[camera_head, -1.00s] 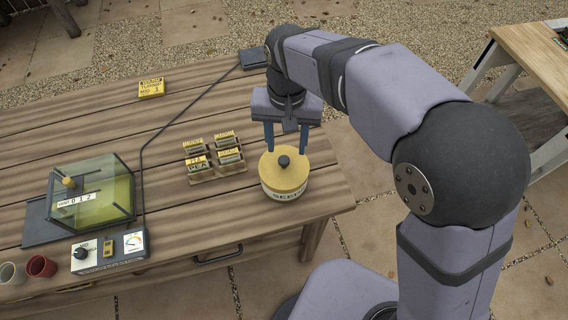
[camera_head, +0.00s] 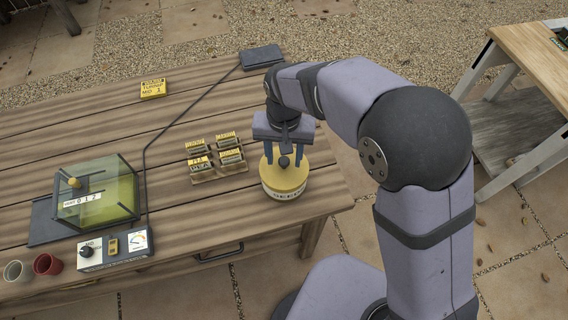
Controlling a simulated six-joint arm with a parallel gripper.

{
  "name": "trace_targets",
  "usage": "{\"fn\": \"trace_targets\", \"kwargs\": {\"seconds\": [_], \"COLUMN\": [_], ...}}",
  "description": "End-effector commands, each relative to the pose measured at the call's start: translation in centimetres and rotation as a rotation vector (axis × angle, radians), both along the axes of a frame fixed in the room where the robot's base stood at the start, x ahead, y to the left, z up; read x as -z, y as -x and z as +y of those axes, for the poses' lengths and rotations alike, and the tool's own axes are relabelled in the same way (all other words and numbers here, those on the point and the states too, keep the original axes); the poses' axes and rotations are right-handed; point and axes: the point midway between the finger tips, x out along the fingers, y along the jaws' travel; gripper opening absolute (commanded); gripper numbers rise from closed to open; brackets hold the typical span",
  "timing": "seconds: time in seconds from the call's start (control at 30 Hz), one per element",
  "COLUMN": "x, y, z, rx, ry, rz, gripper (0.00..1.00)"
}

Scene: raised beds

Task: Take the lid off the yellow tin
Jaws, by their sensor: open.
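The yellow tin (camera_head: 285,190) stands upright near the right end of the wooden table, with a dark-lettered pale label on its side. Its yellow lid (camera_head: 272,180) is on top, with a round black knob (camera_head: 284,162) in the middle. My gripper (camera_head: 284,160) points down over the lid. Its two blue fingers are apart, one on each side of the knob. I cannot tell whether the fingers touch the knob.
A seed packet rack (camera_head: 203,179) stands left of the tin. A glass-lidded box (camera_head: 122,190), a control box (camera_head: 115,250) and two cups (camera_head: 46,265) are farther left. A yellow card (camera_head: 153,88) and a dark pad (camera_head: 261,56) lie toward the back. Bare planks surround the tin.

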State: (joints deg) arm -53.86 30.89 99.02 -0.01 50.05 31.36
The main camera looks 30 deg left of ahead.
Motion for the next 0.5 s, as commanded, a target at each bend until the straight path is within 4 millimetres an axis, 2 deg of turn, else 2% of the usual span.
{"fn": "trace_targets", "kwargs": {"seconds": [0.07, 0.23, 0.5], "x": [0.0, -0.02, -0.08], "y": [0.01, 0.01, 0.0], "z": [-0.01, -0.01, 0.0], "rx": [0.0, 0.0, 0.0], "ry": [0.0, 0.0, 0.0], "rz": [0.0, 0.0, 0.0], "gripper": [0.42, 0.02, 0.0]}}
